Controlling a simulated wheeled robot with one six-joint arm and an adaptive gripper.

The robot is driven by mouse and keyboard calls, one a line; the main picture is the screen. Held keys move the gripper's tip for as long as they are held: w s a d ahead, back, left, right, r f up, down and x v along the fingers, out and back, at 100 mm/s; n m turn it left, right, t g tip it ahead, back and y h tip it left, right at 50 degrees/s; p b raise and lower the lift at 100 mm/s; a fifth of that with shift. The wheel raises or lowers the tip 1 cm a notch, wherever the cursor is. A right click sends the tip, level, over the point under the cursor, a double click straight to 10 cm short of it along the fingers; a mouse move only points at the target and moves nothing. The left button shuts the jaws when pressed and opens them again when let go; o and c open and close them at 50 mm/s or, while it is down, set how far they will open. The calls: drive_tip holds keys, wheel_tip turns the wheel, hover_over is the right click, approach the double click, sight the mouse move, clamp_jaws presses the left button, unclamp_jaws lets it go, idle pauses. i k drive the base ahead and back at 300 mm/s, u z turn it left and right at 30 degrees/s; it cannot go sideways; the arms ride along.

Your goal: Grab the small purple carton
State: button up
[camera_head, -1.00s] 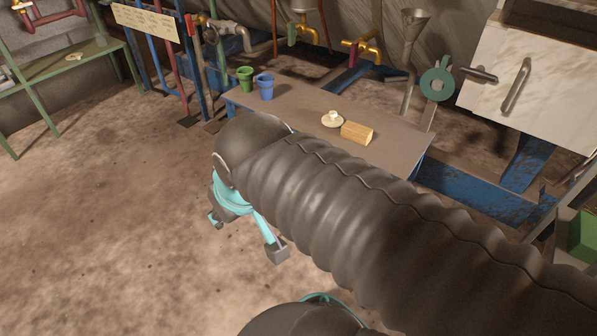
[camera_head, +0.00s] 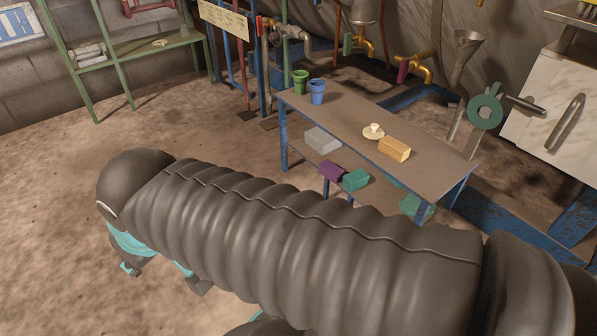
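The small purple carton (camera_head: 332,171) lies on the lower shelf of the brown-topped table, beside a teal carton (camera_head: 356,180). Its lower part is close to the edge of my dark arm in the picture. My gripper (camera_head: 164,277) hangs low over the floor at the left, well apart from the table. It is partly hidden behind my arm. Its two teal fingers with grey tips show spread apart, with nothing seen between them.
A grey block (camera_head: 322,140) also sits on the lower shelf. The tabletop (camera_head: 350,112) above bears a green cup (camera_head: 301,82), a blue cup (camera_head: 317,91), a saucer (camera_head: 373,133) and a yellow-brown block (camera_head: 394,149). Blue legs frame the shelf. Floor at left is clear.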

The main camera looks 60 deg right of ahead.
sight(330, 170)
drive_tip(key=u, duration=0.05)
drive_tip(key=i, duration=0.95)
drive_tip(key=z, duration=2.15)
